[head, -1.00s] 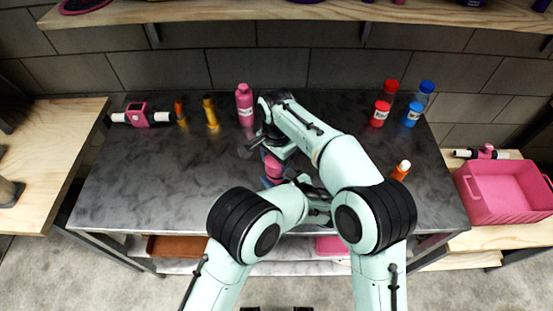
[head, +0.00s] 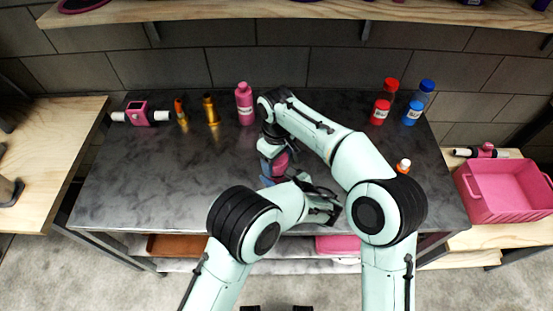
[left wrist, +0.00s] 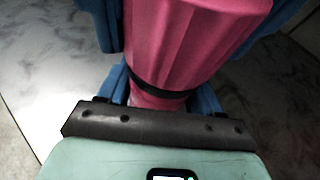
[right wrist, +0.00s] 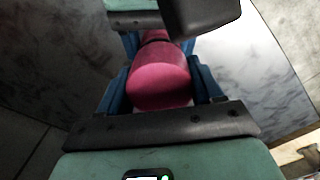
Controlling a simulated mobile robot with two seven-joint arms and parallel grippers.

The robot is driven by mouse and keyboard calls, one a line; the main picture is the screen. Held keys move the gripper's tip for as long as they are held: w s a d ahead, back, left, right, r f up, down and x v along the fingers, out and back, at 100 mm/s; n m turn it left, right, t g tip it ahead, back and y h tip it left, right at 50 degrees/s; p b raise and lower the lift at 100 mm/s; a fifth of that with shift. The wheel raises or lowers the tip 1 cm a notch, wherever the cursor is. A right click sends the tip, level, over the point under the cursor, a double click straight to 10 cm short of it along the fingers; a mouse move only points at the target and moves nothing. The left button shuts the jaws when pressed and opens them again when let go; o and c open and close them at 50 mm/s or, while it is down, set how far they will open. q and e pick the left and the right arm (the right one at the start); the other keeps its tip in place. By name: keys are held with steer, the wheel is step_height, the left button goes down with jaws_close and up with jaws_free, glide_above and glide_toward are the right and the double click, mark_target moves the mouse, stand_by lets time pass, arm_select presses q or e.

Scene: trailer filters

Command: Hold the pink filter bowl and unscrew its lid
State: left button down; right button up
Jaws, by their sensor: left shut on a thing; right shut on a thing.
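The pink filter bowl (head: 281,163) is held above the dark table between my two grippers. My right gripper (head: 274,156) comes from above and is shut on its smooth, round-ended pink part, seem as the lid (right wrist: 158,82) in the right wrist view. My left gripper (head: 275,188) comes from below and is shut on the bowl. In the left wrist view the bowl (left wrist: 190,40) looks ribbed, with a dark band near the gripper's palm. Fingers hide much of the joint, so I cannot tell how loose the lid is.
On the dark table (head: 150,190) stand a pink bottle (head: 244,104), amber bottles (head: 210,110), and red (head: 380,112) and blue (head: 412,112) bottles. A pink housing with white pipes (head: 140,114) lies at left. A pink crate (head: 480,215) is at right. The left tabletop is clear.

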steer(key=n, duration=0.4)
steer(key=shift+n, duration=0.3)
steer(key=shift+r, duration=0.25)
steer(key=shift+r, duration=0.9)
steer(key=shift+r, duration=2)
arm_select(q)
steer(key=shift+c, duration=0.6)
jaws_free()
